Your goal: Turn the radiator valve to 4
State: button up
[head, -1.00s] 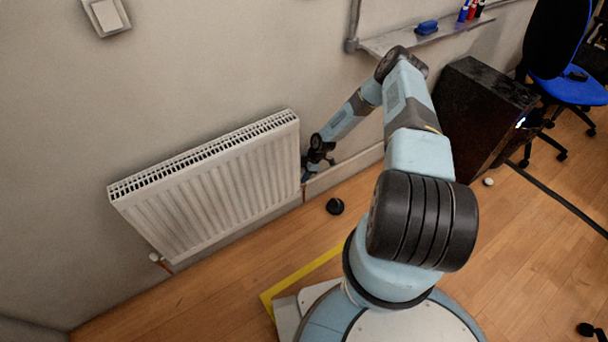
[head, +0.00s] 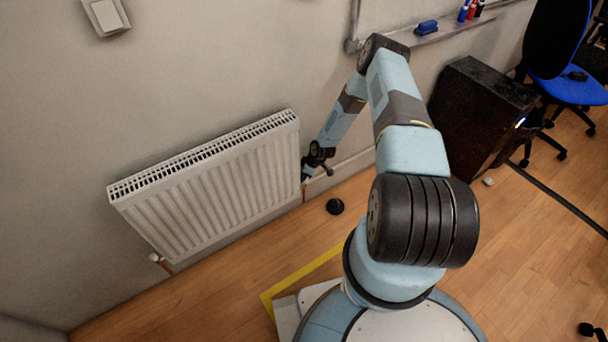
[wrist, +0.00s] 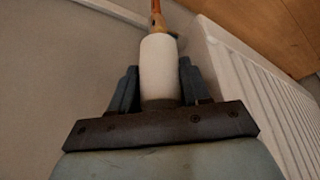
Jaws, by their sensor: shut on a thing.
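The white radiator (head: 215,185) hangs on the wall at the left in the head view, and its finned side shows at the right in the wrist view (wrist: 255,95). The white cylindrical valve head (wrist: 158,68) stands between my gripper's two dark fingers in the wrist view, with a copper pipe beyond it. My gripper (wrist: 158,90) is shut on the valve head. In the head view my gripper (head: 307,170) is at the radiator's right end, where my wrist hides the valve. No number on the valve head can be read.
A small black round object (head: 335,206) lies on the wooden floor right of the radiator. A dark cabinet (head: 482,110) and a blue chair (head: 565,85) stand at the right. A shelf with markers and a blue eraser (head: 427,27) is above.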

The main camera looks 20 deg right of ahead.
jog(key=shift+s, duration=0.1)
jog(key=o, duration=1)
jog(key=shift+a, duration=0.1)
jog(key=n+g, duration=0.1)
jog(key=n, duration=0.2)
jog(key=shift+y, duration=0.3)
jog(key=n+g, duration=0.1)
jog(key=n, duration=0.2)
jog(key=shift+d+r, duration=0.2)
jog(key=shift+r, duration=0.1)
jog(key=shift+w+d+r+m+h, duration=0.3)
jog(key=shift+d+r, duration=1.05)
jog(key=shift+r, duration=3.9)
jog(key=shift+w+d+r+m+h, duration=0.1)
jog(key=shift+d+r+m+h, duration=0.9)
jog(key=shift+r, duration=4.25)
jog(key=shift+w+d+r+n+h, duration=0.15)
jog(key=shift+d+r, duration=1.6)
jog(key=shift+r, duration=3.5)
